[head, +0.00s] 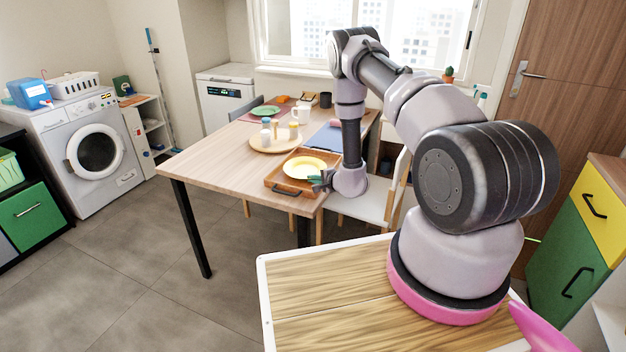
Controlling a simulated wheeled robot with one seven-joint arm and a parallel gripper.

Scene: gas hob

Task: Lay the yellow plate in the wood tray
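The yellow plate (302,167) is over the wood tray (276,186), within its outline as seen from here. I cannot tell whether it rests on the tray floor or is held slightly above it. The tray is brown with a dark handle on its near side and sits at the near right corner of the wooden table. My gripper (321,181) is at the plate's right edge, low over the tray's right side. Its fingers are small here, and I cannot tell whether they are closed on the rim.
The wooden table (215,160) has clear surface left of the tray. A round board (272,146) with several small bottles stands just behind the tray. Farther back are a green plate (265,111), a white mug (302,114) and a blue mat (325,138). A white chair (372,205) stands right of the table.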

